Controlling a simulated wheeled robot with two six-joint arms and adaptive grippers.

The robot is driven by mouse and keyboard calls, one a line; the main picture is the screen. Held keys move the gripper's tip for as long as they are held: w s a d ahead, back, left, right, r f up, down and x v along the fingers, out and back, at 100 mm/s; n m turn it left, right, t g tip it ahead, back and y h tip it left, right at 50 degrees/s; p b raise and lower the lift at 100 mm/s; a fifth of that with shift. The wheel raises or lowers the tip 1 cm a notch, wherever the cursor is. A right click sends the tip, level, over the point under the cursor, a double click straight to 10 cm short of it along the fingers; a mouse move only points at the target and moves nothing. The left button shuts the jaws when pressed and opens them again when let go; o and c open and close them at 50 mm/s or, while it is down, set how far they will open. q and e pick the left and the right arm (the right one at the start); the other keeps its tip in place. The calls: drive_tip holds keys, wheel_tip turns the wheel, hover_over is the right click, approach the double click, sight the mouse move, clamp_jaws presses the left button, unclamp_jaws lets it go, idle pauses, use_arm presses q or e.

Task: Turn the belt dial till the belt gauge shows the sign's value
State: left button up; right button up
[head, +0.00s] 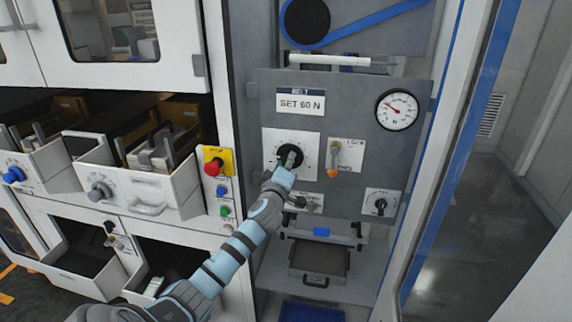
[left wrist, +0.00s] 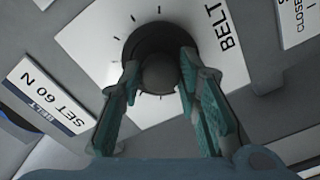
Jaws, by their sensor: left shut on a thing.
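The belt dial (head: 283,152) is a round black knob on a white plate with tick marks. My left gripper (head: 291,158) reaches it from below and is shut on it. In the left wrist view, the fingers (left wrist: 160,75) sit on either side of the dial (left wrist: 158,42), beside the word BELT. The sign (head: 300,103) above the dial reads SET 60 N; it also shows in the left wrist view (left wrist: 48,95). The round white gauge (head: 398,110) has a red needle pointing to the upper left; its numbers are too small to read. My right gripper is out of view.
A lever (head: 335,155) with an orange tip is just right of the dial. A smaller black knob (head: 380,204) is at the panel's lower right. A red emergency button (head: 213,167) is to the left. Open drawers (head: 135,180) stand further left.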

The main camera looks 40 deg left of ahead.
use_arm(q)
drive_tip(key=shift+m, duration=0.3)
drive_tip(key=m+p, duration=0.3)
drive_tip(key=m, duration=2)
drive_tip(key=shift+r, duration=0.2)
idle(0.4)
drive_tip(key=o, duration=0.8)
drive_tip(key=shift+c, duration=0.2)
drive_tip(key=o, duration=0.3)
drive_tip(key=shift+a, duration=0.1)
drive_tip(key=shift+o, duration=0.3)
drive_tip(key=shift+w+a+f, duration=0.1)
drive_tip(key=shift+f, duration=0.1)
